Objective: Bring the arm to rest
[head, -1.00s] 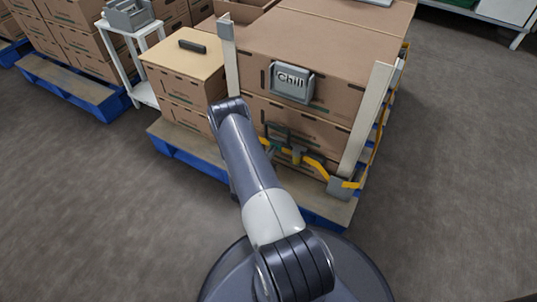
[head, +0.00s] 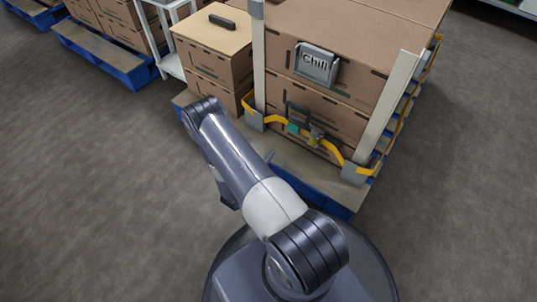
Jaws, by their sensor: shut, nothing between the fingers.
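My arm (head: 240,165) rises from my base at the bottom of the head view and reaches up and left to a bent joint (head: 205,105). Beyond that joint it folds down behind its own upper link. A dark part of it shows low on the left of that link. I cannot make out my gripper, which is hidden behind the arm. Nothing held can be seen.
A smaller carton stack (head: 205,45) bears a black object (head: 222,21). Grey floor is open left and right.

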